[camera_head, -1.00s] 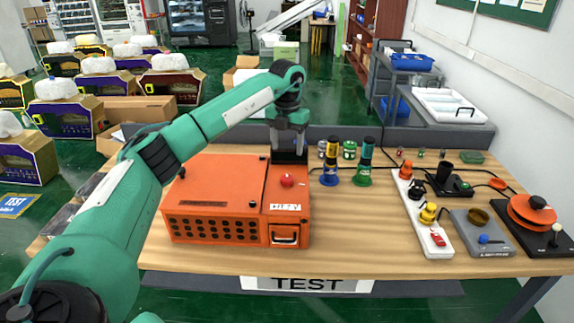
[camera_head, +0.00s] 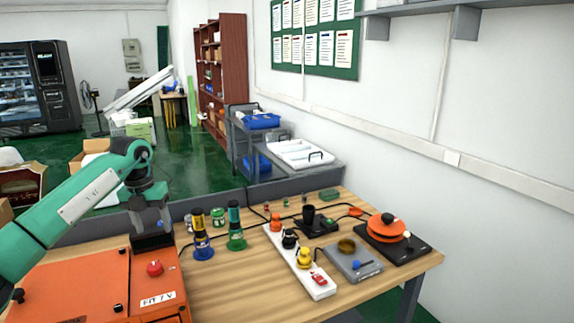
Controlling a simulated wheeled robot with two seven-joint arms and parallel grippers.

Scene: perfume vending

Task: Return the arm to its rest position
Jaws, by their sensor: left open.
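My left arm (camera_head: 72,208), green with dark joints, comes in from the left and is raised over the orange box (camera_head: 75,285). My left gripper (camera_head: 152,228) points down at the back right corner of the box, above or at a dark block there. It is open, and I see nothing held in it. Its fingertips are partly lost against the dark block, so I cannot tell if they touch it. My right arm and gripper are not in view.
A red button (camera_head: 154,268) is on the box top. Yellow-and-blue (camera_head: 201,238) and green (camera_head: 235,230) tool stands are right of my gripper. A white strip with knobs (camera_head: 316,284), a grey device (camera_head: 352,262) and an orange disc device (camera_head: 390,233) stand further right. Bare wood (camera_head: 235,285) lies between.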

